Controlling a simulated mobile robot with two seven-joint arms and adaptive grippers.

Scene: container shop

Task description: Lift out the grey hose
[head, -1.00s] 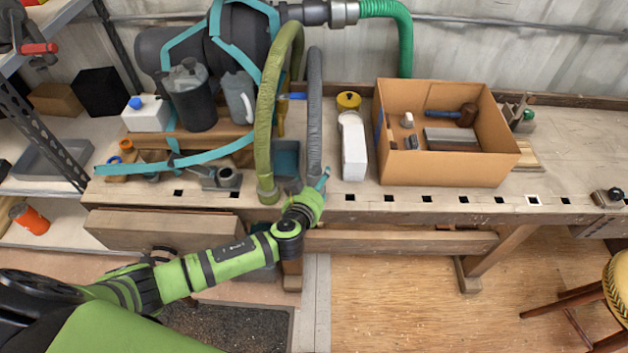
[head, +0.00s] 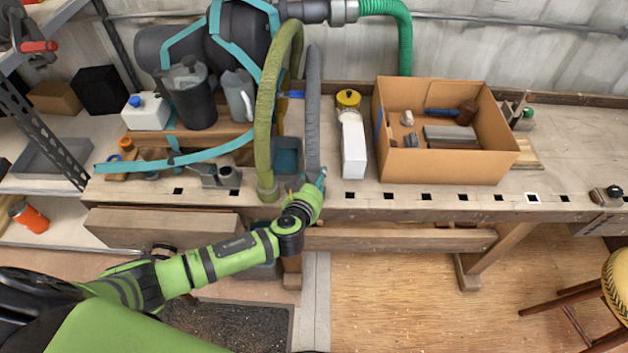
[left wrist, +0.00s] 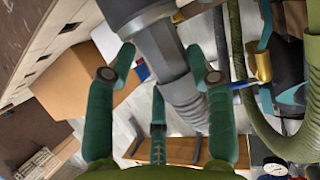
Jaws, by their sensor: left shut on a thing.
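The grey hose (head: 313,110) stands upright near the bench's front edge, just right of a thick olive-green hose (head: 265,110). My left gripper (head: 314,183) is at its lower end, at the front of the bench. In the left wrist view, the fingers of my left gripper (left wrist: 163,65) are on either side of the hose's grey end piece (left wrist: 160,45), and the ribbed hose (left wrist: 187,103) runs on beyond it. The gripper is shut on the hose. The hose's lowest part is hidden by the gripper in the head view. My right gripper is out of view.
A cardboard box (head: 445,167) with tools and a white carton (head: 353,150) stand to the right of the hose. A teal-strapped dark tank (head: 240,40), a dark jug (head: 190,97) and a small metal part (head: 222,176) are to the left. The bench's right part is mostly clear.

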